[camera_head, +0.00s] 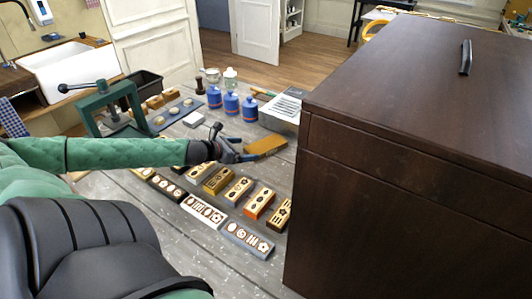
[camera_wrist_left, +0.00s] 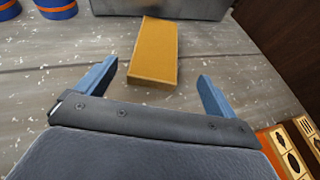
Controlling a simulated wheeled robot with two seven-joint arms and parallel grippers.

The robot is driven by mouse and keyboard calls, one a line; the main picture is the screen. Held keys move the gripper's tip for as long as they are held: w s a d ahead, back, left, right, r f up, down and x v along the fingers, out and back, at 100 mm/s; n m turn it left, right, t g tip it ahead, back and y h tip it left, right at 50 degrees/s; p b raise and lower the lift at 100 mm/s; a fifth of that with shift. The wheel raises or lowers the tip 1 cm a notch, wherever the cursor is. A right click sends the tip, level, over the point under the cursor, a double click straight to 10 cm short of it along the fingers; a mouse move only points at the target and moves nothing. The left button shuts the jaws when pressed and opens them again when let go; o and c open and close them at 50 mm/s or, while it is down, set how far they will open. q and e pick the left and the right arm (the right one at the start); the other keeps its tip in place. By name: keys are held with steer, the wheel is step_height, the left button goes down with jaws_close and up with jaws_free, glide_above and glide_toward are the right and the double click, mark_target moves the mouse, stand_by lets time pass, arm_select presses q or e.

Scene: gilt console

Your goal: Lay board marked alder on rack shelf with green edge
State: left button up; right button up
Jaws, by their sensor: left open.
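My left gripper (camera_head: 243,148) is open and empty over the table. A plain tan-orange block (camera_head: 266,146) lies flat just beyond its fingertips. In the left wrist view, the same block (camera_wrist_left: 153,50) lies ahead, between the lines of the two blue fingers (camera_wrist_left: 156,72), and is not gripped. Several small boards with printed symbols lie in rows nearer me, among them an orange-ended one (camera_head: 258,204) and a grey one (camera_head: 247,239). I cannot read the word alder on any board. I cannot make out a rack shelf with a green edge. My right gripper is not in view.
A large dark wooden cabinet (camera_head: 420,130) fills the right side and stands tall beside the boards. Blue jars (camera_head: 231,104) and a grey box (camera_head: 283,110) stand behind the block. A green frame (camera_head: 108,107) with a handle stands at left. Bare table (camera_wrist_left: 40,100) surrounds the block.

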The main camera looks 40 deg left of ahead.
mark_target(266, 147)
arm_select(q)
steer(key=shift+w+f, duration=0.15)
steer(key=shift+b+x, duration=0.35)
steer(key=shift+x, duration=0.7)
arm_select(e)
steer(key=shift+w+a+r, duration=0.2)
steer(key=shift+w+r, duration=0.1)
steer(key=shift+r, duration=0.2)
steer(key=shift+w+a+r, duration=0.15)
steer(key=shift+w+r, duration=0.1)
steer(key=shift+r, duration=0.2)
arm_select(q)
steer(key=shift+w, duration=0.15)
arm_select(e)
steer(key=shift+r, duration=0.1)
